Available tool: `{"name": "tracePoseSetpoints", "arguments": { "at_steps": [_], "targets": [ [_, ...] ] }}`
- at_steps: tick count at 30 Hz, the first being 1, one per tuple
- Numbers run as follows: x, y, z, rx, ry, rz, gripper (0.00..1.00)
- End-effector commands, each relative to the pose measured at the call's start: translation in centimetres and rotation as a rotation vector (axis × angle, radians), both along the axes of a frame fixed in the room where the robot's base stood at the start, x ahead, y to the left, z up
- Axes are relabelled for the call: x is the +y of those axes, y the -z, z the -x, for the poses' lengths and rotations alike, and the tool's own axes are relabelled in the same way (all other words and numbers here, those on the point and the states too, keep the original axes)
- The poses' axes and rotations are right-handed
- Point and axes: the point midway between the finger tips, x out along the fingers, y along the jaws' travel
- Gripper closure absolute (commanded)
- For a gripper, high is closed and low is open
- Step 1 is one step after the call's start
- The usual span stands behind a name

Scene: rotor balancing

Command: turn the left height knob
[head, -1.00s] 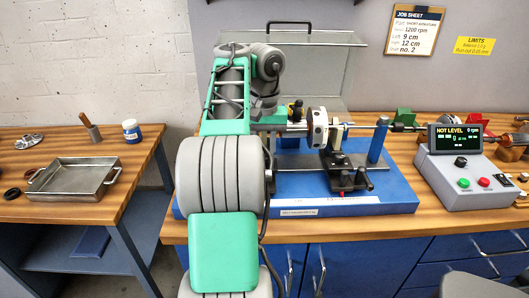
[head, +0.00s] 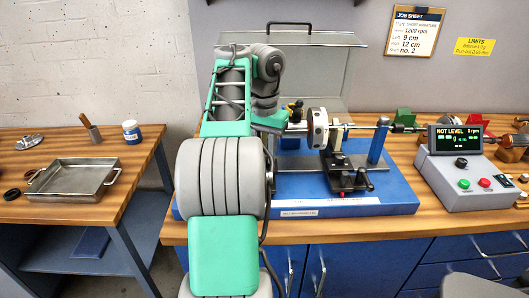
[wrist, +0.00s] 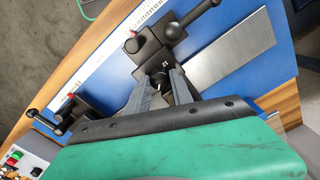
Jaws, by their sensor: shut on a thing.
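In the wrist view my gripper (wrist: 160,88) is shut on a small dark knob (wrist: 158,80) on a black support post, one finger on each side. The fingers cover part of the knob, so its rotation is hard to read. I take it for the left height knob. In the head view my arm hides the gripper and this knob. The blue balancing stand (head: 375,203) carries a light rotor disc (head: 318,127) on a shaft. The control box display (head: 458,137) reads NOT LEVEL and what looks like 0 rpm.
A second black support (wrist: 62,118) with ball handles stands at left in the wrist view, beside a white scale (wrist: 95,55). A metal tray (head: 73,180) is on the left bench. A control box (head: 466,180) with green and red buttons stands right of the stand.

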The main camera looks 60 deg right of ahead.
Motion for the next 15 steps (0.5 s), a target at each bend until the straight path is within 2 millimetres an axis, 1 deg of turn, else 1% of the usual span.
{"name": "tracePoseSetpoints", "arguments": {
  "at_steps": [4,5,12,15],
  "targets": [
    [-0.01,0.05,0.01,0.001,0.0,0.0,1.0],
    [-0.01,0.05,0.02,0.001,0.0,0.0,0.71],
    [0.0,0.03,0.0,0.0,-0.001,0.0,0.52],
    [0.0,0.02,-0.01,0.0,-0.001,0.0,0.51]
  ]
}}
